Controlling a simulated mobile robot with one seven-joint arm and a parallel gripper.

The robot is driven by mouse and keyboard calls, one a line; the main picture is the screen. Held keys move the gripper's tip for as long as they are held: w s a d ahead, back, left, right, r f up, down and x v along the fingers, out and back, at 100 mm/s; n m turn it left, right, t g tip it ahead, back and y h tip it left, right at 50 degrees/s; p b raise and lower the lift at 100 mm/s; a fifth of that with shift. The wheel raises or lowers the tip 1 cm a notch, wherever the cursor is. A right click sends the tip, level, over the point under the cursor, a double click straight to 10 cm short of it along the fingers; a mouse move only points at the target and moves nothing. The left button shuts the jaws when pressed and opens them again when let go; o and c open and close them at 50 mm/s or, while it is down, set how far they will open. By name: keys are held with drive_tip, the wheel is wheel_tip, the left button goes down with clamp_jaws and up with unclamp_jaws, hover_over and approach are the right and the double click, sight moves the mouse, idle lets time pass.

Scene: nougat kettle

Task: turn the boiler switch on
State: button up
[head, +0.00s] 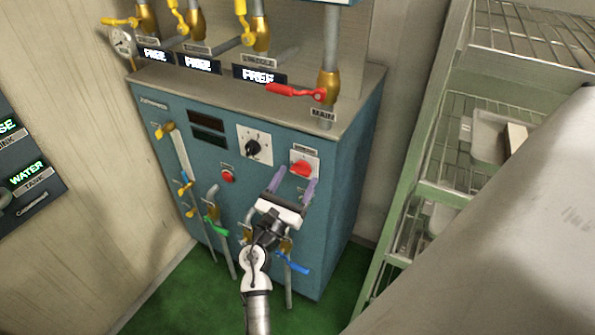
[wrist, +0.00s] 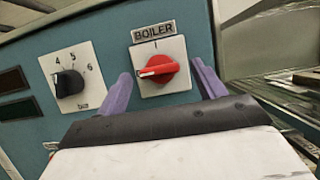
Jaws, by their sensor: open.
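The boiler switch (wrist: 158,69) is a red rotary knob on a white plate under a "BOILER" label (wrist: 154,32) in the wrist view. Its pointer end is turned to the left, and a mark stands at the top of the plate. In the head view the switch (head: 302,168) is at the upper right of the blue cabinet front (head: 330,215). My gripper (head: 293,178) is open, its two purple fingers pointing at the switch. In the wrist view the fingers (wrist: 162,80) stand at either side of the switch plate, apart from the knob. The plate's lower edge is partly hidden.
A black dial (head: 252,147) with numbers and a red button (head: 228,175) are left of the switch. A red-handled valve (head: 300,91) is above. Pipes with green (head: 216,228) and blue (head: 292,263) handles are below. A wire shelf rack (head: 425,190) stands at the right.

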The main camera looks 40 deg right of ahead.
drive_tip(key=shift+x, duration=0.85)
drive_tip(key=shift+c, duration=0.3)
drive_tip(key=c, duration=0.9)
